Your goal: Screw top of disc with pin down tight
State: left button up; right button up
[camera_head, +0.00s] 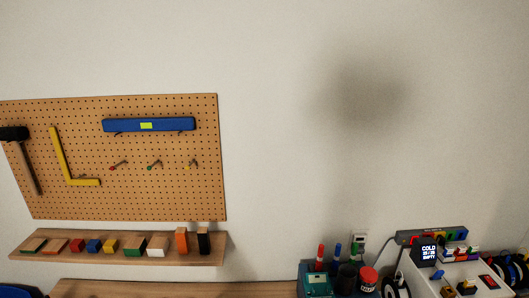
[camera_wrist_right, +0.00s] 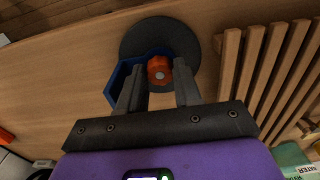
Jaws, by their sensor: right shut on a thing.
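In the right wrist view, a dark grey round disc (camera_wrist_right: 190,38) lies on the wooden surface. An orange top (camera_wrist_right: 157,64) with a pale round spot, perhaps the pin's end, sits at its near edge. My right gripper (camera_wrist_right: 160,76) has a finger on each side of the orange top and is shut on it. Whether the top is seated tight cannot be seen. The head view shows neither gripper nor the disc. My left gripper is in no view.
A blue bin-like part (camera_wrist_right: 120,83) stands close to the left finger. A slatted wooden rack (camera_wrist_right: 252,58) is close on the right. In the head view, a pegboard (camera_head: 205,150) and block shelf (camera_head: 120,259) are at left, and cluttered devices (camera_head: 460,280) at lower right.

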jog(key=m, duration=0.8)
jog(key=shift+m, duration=0.4)
jog(key=m, duration=0.8)
jog(key=o, duration=0.5)
